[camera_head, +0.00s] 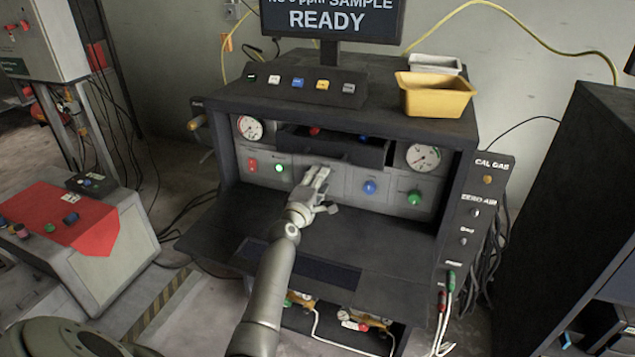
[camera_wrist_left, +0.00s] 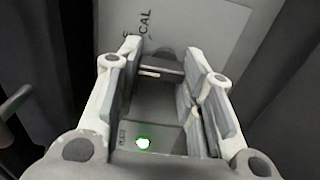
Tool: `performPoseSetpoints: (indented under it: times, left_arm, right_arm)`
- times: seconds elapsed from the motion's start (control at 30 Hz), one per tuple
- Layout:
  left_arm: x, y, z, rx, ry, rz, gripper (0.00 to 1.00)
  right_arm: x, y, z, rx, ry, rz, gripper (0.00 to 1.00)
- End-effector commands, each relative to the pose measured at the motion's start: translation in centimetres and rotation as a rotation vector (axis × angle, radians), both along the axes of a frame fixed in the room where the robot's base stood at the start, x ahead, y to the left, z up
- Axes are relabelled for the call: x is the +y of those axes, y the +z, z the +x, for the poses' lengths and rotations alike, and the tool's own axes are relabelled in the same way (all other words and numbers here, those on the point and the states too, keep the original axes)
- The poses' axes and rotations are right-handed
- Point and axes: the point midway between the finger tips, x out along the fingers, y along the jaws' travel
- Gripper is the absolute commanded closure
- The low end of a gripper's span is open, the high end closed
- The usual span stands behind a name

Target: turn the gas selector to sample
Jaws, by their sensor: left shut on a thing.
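The gas selector is a dark bar knob (camera_wrist_left: 165,67) on the grey front panel (camera_head: 345,187). My left gripper (camera_wrist_left: 160,78) is shut on it, with the fingertips at its two ends. A white mark shows near the knob's left end in the left wrist view. A "CAL" label (camera_wrist_left: 146,20) is printed sideways on the panel past the knob. In the head view my left gripper (camera_head: 318,178) reaches the middle of the panel and hides the selector. Other selector labels are too covered to read. My right gripper is out of view.
A green lit button (camera_head: 280,168) is beside the gripper, also in the left wrist view (camera_wrist_left: 143,142). Blue (camera_head: 369,187) and green (camera_head: 414,198) knobs sit to the right. An open dark drawer (camera_head: 345,152) juts out above. The screen (camera_head: 328,20) shows "SAMPLE READY".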

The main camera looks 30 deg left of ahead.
Motion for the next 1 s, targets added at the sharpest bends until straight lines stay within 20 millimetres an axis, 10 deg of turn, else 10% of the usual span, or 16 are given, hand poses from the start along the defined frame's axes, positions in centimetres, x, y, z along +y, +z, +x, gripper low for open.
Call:
performPoseSetpoints:
  times: [0.4, 0.43, 0.6, 1.0]
  left_arm:
    - [-0.08, 0.15, 0.07, 0.000, -0.002, 0.007, 0.89]
    - [-0.08, 0.16, 0.07, 0.000, -0.002, 0.007, 0.64]
    - [-0.07, 0.11, 0.05, 0.000, -0.001, 0.007, 0.43]
    - [-0.15, -0.05, -0.37, 0.001, -0.001, 0.006, 0.43]
  right_arm:
    - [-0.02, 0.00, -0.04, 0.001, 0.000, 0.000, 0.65]
    - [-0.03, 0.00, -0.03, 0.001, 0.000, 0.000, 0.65]
    - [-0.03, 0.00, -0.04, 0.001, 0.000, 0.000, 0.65]
    - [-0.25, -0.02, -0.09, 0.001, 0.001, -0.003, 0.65]
